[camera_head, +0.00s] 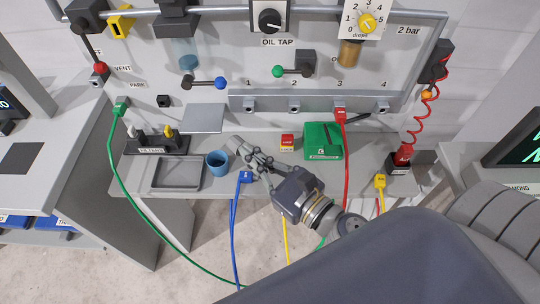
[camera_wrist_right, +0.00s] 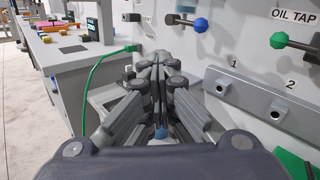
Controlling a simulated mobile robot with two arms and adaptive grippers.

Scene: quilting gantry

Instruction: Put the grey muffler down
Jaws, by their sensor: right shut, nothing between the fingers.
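My right gripper (camera_head: 246,153) reaches over the bench from the lower right, and its fingers are shut with nothing between them. It also shows in the wrist view (camera_wrist_right: 158,72), with the fingers together. A small grey piece (camera_head: 236,142) shows just beyond the fingertips in the head view. It may be the grey muffler, but I cannot tell for sure, nor whether it touches the bench. My left gripper is not in view.
A blue cup (camera_head: 217,163) stands left of the gripper, near a grey tray (camera_head: 176,187) and the filter rack (camera_head: 158,148). Blue, green, red and yellow hoses hang around the bench.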

